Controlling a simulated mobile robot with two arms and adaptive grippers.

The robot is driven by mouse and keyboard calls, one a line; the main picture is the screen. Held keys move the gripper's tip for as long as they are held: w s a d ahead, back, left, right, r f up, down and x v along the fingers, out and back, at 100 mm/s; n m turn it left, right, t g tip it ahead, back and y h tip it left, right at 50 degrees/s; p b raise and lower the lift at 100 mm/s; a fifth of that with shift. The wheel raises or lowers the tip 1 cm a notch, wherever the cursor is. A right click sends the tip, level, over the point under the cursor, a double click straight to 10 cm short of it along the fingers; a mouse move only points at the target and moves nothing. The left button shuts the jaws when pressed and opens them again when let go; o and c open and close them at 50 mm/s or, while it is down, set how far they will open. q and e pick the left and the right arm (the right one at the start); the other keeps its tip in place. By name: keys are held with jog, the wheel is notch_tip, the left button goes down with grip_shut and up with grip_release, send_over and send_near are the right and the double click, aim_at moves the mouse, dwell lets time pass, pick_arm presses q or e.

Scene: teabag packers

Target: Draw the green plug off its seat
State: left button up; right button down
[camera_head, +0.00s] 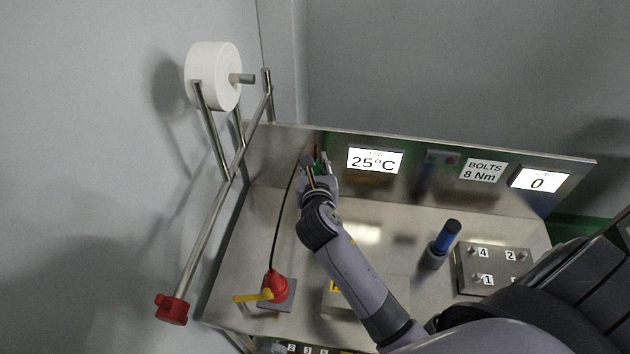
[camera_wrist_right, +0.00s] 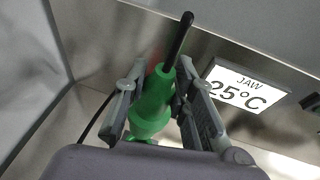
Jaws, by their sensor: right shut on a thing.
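The green plug (camera_wrist_right: 152,106) sits between the fingers of my right gripper (camera_wrist_right: 158,118) in the right wrist view. Its narrow end with a black cable points up and away. In the head view my right gripper (camera_head: 318,168) is at the back panel, left of the 25°C display, and only a sliver of green shows between its fingers. The gripper is shut on the plug. The seat is hidden behind the gripper and plug, so I cannot tell whether they touch. My left gripper is not in view.
A red knob with a yellow lever (camera_head: 274,288) stands at the front left of the bench, with a black cable rising from near it. A blue-handled tool (camera_head: 446,238) and a numbered bolt plate (camera_head: 488,268) are at the right. A white roll (camera_head: 212,76) hangs on the left frame.

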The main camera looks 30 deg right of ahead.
notch_tip(320, 180, up, 5)
jog(key=shift+f, duration=0.15)
jog(key=shift+r, duration=0.2)
jog(key=shift+p, duration=0.65)
